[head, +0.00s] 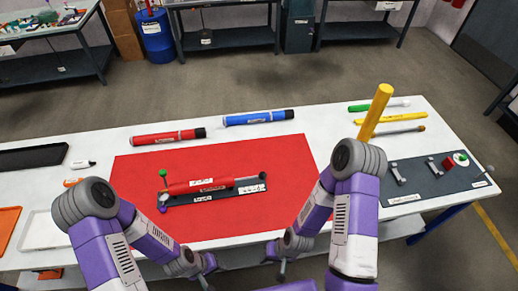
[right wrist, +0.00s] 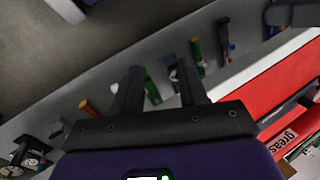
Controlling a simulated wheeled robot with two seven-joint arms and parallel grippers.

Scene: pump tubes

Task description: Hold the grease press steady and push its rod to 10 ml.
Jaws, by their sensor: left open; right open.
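The grease press (head: 205,186) is a red tube lying on a black base plate (head: 180,200) on the red mat. In the right wrist view, a white label reading "greas" (right wrist: 283,140) shows at the right edge. My left gripper (head: 207,277) is low at the table's front edge, open and apart from the press. My right gripper (head: 281,266) is also near the front edge, open and empty; its spread fingers show in the right wrist view (right wrist: 158,78).
A red tube (head: 165,137) and a blue tube (head: 255,118) lie behind the mat. A dark board (head: 425,190) with small parts lies at far right. Trays (head: 45,236) are at left. The red mat's front (head: 240,228) is clear.

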